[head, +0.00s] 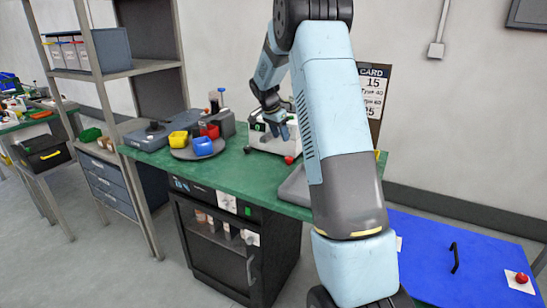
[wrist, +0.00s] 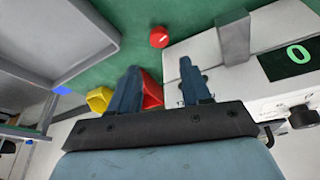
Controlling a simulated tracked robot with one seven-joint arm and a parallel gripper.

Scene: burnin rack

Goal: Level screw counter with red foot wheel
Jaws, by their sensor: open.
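The screw counter (head: 262,145) is a white device on the green bench, partly hidden by my arm in the head view. Its white body (wrist: 275,35) fills the right of the wrist view, with a green 0 on a dark display (wrist: 290,58). The red foot wheel (head: 289,160) is at the counter's lower front corner. In the wrist view the red foot wheel (wrist: 159,37) lies just beyond my fingertips, roughly centred between them. My gripper (wrist: 159,65) is open and empty, with one finger overlapping the counter in view. No level bubble can be made out.
Yellow (head: 178,141), red (head: 210,131) and blue (head: 202,147) bins stand on a round grey tray (head: 196,154) left of the counter. A grey tray (wrist: 60,30) lies at the wrist view's upper left. Bare green bench (head: 235,166) shows before the counter.

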